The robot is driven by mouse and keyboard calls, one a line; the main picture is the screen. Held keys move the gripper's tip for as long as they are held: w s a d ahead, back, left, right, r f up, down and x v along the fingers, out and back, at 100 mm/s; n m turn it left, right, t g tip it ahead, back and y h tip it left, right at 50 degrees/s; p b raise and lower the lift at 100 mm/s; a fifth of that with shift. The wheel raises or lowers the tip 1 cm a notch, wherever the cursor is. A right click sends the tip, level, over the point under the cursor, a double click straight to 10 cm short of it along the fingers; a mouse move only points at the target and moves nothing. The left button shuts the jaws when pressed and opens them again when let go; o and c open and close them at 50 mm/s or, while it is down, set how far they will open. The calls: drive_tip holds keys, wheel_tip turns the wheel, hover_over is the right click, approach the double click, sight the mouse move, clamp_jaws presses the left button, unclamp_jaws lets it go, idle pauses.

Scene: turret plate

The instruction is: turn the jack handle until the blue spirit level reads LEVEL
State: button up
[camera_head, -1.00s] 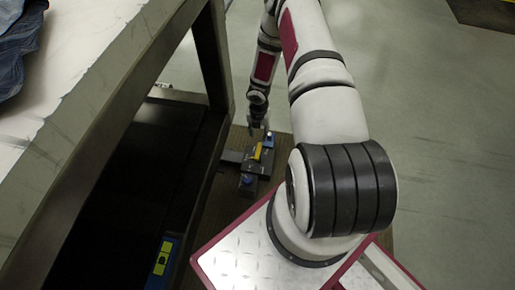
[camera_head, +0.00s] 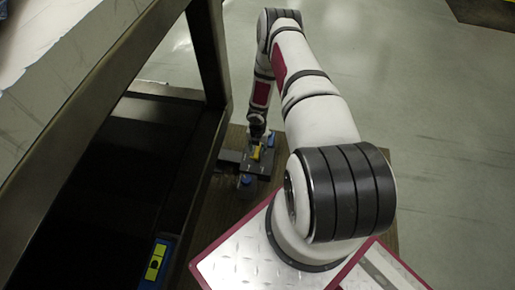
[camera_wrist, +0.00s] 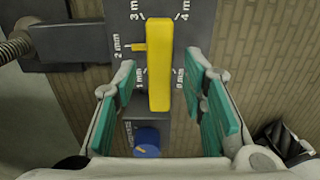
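The yellow jack handle (camera_wrist: 159,65) lies over a dark grey plate (camera_wrist: 205,14) with a millimetre scale in the wrist view. Its small side pointer is beside the 2 mm mark. The handle also shows in the head view (camera_head: 256,153). My gripper (camera_wrist: 160,75) is open, with teal pads on either side of the handle's near part and gaps visible on both sides. In the head view, my gripper (camera_head: 257,135) is at the handle. A blue bar with yellow windows (camera_head: 156,264), possibly the spirit level, is at the lower left; its reading is not legible.
A blue knob (camera_wrist: 147,140) with an orange mark is below the handle in the wrist view. A threaded rod (camera_wrist: 15,45) enters a dark block at left. A large table frame (camera_head: 205,50) stands close on the left. Open floor (camera_head: 430,130) lies to the right.

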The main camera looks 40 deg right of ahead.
clamp_jaws()
drive_tip(key=shift+m, duration=0.4)
drive_tip(key=m+b, duration=0.2)
drive_tip(key=m, duration=0.2)
drive_tip(key=shift+m, duration=0.4)
drive_tip(key=m+b, duration=0.1)
drive_tip(key=m, duration=0.5)
idle(0.5)
unclamp_jaws()
